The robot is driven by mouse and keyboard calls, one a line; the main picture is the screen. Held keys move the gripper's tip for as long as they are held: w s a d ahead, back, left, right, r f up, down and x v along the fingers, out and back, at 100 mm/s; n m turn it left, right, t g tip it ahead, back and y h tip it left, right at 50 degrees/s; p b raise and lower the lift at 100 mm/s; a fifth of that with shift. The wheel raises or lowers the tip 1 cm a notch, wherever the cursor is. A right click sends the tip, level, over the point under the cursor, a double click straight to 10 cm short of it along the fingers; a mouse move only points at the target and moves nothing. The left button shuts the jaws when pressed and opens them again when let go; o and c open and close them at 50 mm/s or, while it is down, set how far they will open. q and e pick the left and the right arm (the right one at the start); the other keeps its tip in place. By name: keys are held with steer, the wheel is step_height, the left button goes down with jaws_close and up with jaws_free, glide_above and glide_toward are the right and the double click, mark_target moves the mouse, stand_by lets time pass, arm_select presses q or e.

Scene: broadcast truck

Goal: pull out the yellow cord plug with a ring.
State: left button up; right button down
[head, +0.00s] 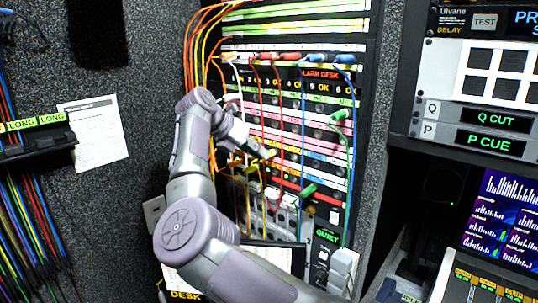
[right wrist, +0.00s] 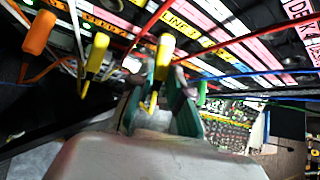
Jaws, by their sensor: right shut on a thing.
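My right gripper (head: 264,151) reaches across the front of the patch rack (head: 362,60). In the right wrist view its two dark green fingers (right wrist: 160,98) are shut on a yellow plug (right wrist: 164,52), which lies between them and points up toward the rack face. The yellow plug shows as a small yellow spot at the fingertips in the head view (head: 271,153). Whether it carries a ring, and whether its tip sits in a socket, I cannot tell. A second yellow plug (right wrist: 97,52) stands to its left, apart from the fingers. My left gripper is not in view.
An orange plug (right wrist: 38,33) is farther left in the right wrist view. Red, white, blue and green cords hang across the rack close to my gripper. Green plugs (head: 338,115) sit on the right side. Colored cables (head: 30,225) hang on the left wall.

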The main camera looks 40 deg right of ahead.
steer(key=shift+a, duration=0.1)
stand_by(0.3)
steer(key=shift+a+b, duration=0.3)
steer(key=shift+a, duration=0.55)
steer(key=shift+s+a, duration=0.1)
steer(key=shift+a, duration=0.55)
stand_by(0.8)
steer(key=shift+s+a+b, duration=0.15)
steer(key=shift+a+b, duration=0.45)
steer(key=shift+a, duration=1.05)
steer(key=shift+s+a, duration=0.15)
steer(key=shift+a, duration=1.35)
